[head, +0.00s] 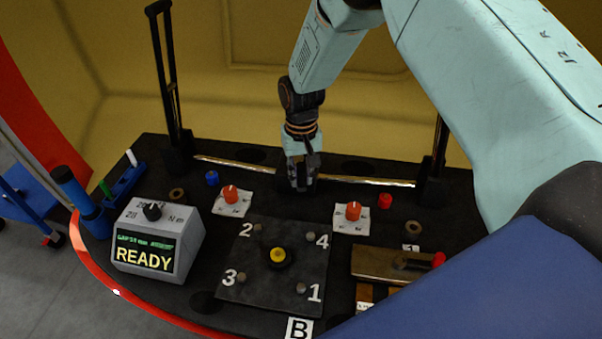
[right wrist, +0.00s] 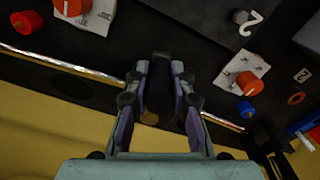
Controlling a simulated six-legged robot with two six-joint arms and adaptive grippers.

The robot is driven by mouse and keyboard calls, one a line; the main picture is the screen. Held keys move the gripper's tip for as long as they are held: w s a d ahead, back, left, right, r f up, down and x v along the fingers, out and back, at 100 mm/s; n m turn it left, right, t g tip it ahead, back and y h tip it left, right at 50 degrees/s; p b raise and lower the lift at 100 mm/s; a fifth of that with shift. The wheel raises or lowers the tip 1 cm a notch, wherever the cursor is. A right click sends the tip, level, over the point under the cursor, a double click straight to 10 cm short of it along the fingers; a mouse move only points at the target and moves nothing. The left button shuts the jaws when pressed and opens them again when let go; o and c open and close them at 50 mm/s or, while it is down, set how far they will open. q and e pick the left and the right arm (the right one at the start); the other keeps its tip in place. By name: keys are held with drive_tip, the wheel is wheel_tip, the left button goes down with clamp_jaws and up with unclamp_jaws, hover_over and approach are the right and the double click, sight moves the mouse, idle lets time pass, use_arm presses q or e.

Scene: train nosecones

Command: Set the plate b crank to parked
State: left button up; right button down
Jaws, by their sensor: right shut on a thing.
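The black plate (head: 255,285) marked B carries the numbers 1 to 4, several bolts and a yellow button (head: 278,256). No part is labelled as a crank, so I cannot tell which one it is. My right gripper (head: 302,184) is behind the plate, pointing down at the middle of a shiny rod (head: 235,167). In the right wrist view its fingers (right wrist: 160,75) are shut on a dark block (right wrist: 161,60) in line with the rod. The fingers hide most of that block in the head view. My left gripper is out of view.
Orange knobs on white cards stand left (head: 231,194) and right (head: 353,211) of the gripper. A grey box (head: 158,240) reads READY. A brass block (head: 375,263) lies right of the plate. Black uprights (head: 170,80) stand at the rod's ends.

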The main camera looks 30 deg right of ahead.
drive_tip(key=shift+d, duration=0.1)
idle(0.3)
drive_tip(key=w+d+n, duration=0.3)
drive_tip(key=d+n, duration=0.8)
drive_tip(key=n, duration=0.2)
drive_tip(key=shift+w+d+n, duration=0.25)
drive_tip(key=shift+d+n, duration=0.05)
drive_tip(key=shift+d, duration=0.05)
drive_tip(key=shift+w+r, duration=0.1)
drive_tip(key=shift+r, duration=0.1)
idle(0.4)
